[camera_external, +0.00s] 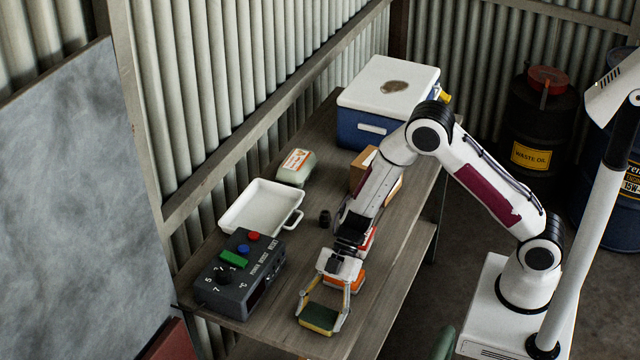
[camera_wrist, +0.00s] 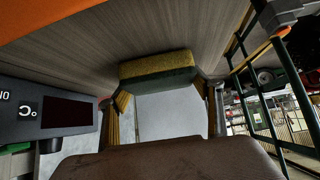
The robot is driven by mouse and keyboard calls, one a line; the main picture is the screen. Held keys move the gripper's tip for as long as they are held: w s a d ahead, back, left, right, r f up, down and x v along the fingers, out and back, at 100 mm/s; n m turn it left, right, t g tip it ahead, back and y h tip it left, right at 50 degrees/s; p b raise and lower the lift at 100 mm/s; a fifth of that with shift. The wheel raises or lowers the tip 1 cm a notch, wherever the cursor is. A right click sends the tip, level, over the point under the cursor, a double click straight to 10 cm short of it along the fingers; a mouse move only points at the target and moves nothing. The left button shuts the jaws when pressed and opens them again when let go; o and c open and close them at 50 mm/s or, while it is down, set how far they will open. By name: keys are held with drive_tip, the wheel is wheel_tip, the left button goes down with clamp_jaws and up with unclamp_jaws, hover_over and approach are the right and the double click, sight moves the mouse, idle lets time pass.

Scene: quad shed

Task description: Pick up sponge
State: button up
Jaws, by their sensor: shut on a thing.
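The sponge (camera_external: 318,318), yellow with a dark green side, is at the near end of the wooden bench in the external view. My gripper (camera_external: 322,311) is shut on it, with one finger at each end of the sponge. In the wrist view the sponge (camera_wrist: 158,70) spans between the two fingertips (camera_wrist: 160,84), its yellow face toward the bench top and its green face toward the camera. I cannot tell whether the sponge touches the bench or hangs just above it.
A dark control box (camera_external: 240,272) with coloured buttons stands left of my gripper. Behind it are a white tray (camera_external: 262,206), a pale green package (camera_external: 296,167), a cardboard box (camera_external: 364,168) and a blue cooler (camera_external: 388,100). An orange object (camera_external: 357,279) lies beside my gripper. The bench (camera_external: 372,318) is bare at right.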

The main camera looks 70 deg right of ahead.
sight(320, 315)
drive_tip(key=shift+r, duration=4.9)
